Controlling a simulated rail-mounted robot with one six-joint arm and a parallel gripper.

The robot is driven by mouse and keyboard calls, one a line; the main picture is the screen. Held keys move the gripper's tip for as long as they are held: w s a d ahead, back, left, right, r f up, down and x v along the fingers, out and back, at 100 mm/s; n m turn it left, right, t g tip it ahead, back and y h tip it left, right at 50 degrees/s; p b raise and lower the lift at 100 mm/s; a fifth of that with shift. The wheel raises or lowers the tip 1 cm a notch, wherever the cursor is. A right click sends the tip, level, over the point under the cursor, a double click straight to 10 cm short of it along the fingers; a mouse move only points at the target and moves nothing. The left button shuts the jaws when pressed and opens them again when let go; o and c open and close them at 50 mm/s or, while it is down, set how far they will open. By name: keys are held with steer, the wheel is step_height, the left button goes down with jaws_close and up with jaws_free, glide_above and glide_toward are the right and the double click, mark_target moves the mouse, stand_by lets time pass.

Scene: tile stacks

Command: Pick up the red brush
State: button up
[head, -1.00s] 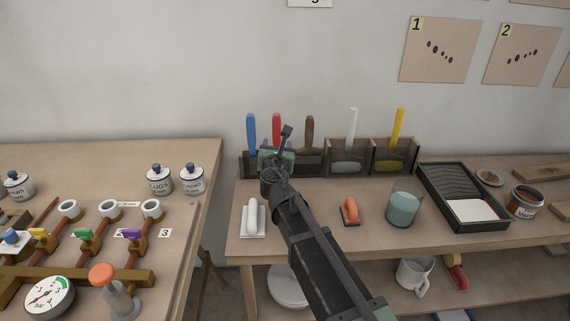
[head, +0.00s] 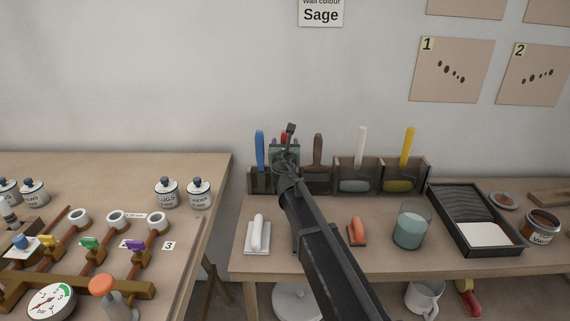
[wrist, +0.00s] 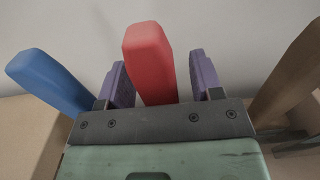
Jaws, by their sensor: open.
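The red brush (wrist: 150,62) stands upright in the wooden rack, and in the wrist view its handle lies between the two purple finger pads of my gripper (wrist: 158,82). The pads are apart, with a visible gap on each side of the handle. In the head view my gripper (head: 286,143) covers most of the red brush (head: 284,133), so only a bit of red shows. The brush's lower part is hidden by my gripper.
A blue-handled brush (head: 260,150) stands close on the left and a brown-handled one (head: 318,148) on the right. White (head: 361,146) and yellow (head: 407,147) handles stand farther right in the rack. A glass jar (head: 410,228) and a paint tray (head: 470,205) are on the bench.

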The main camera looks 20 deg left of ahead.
steer(key=shift+w, duration=0.2)
steer(key=c, duration=1)
